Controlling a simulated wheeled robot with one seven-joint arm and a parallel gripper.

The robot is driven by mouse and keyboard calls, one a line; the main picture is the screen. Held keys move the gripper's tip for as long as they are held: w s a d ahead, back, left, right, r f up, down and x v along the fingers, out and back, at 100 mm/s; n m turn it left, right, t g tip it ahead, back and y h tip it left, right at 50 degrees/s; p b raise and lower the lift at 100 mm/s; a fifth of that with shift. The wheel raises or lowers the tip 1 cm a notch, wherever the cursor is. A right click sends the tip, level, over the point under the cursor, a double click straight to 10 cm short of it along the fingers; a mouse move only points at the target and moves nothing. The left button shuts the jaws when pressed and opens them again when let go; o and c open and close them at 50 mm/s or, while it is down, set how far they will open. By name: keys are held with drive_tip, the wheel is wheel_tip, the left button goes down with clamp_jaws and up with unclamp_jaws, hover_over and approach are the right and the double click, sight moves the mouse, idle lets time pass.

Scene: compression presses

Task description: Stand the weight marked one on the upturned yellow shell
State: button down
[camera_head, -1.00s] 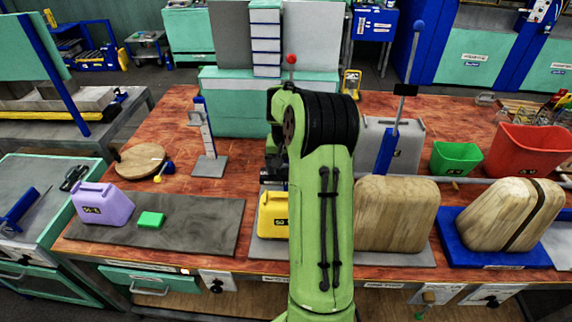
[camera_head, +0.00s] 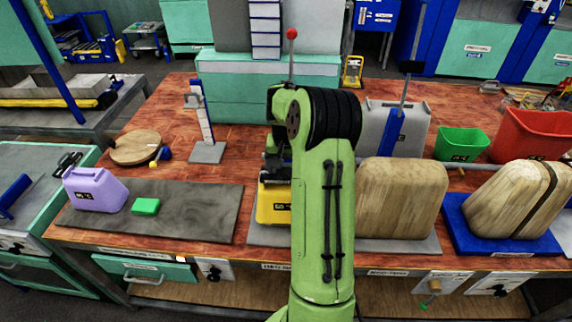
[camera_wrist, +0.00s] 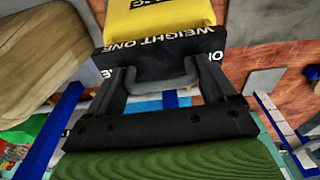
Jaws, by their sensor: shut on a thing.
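The yellow shell (camera_head: 273,206) stands on a grey mat at the middle of the bench, partly behind my arm. My gripper (camera_wrist: 162,78) is shut on the grey handle of the black weight (camera_wrist: 165,48), marked WEIGHT ONE. In the wrist view the yellow shell (camera_wrist: 155,17) shows just beyond the weight, which covers part of it. In the head view my gripper (camera_head: 273,168) is just above the shell's top, mostly hidden by my arm. I cannot tell whether the weight touches the shell.
A wooden block (camera_head: 402,200) stands close right of my arm, with another wooden form (camera_head: 512,200) on a blue base. A purple shell (camera_head: 95,190) and a green block (camera_head: 146,206) are on the left mat (camera_head: 205,215). A measuring stand (camera_head: 207,150) stands behind.

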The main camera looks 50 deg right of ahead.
drive_tip(key=shift+f+b, duration=0.55)
drive_tip(key=shift+f, duration=0.05)
idle(0.7)
drive_tip(key=shift+c, duration=0.5)
unclamp_jaws()
drive_tip(key=shift+o, duration=0.5)
drive_tip(key=shift+s, duration=0.1)
wheel_tip(320, 180, up, 16)
drive_tip(key=s+a+p, duration=0.1)
drive_tip(key=p, duration=0.1)
drive_tip(key=shift+a, duration=0.25)
drive_tip(key=shift+f, duration=0.15)
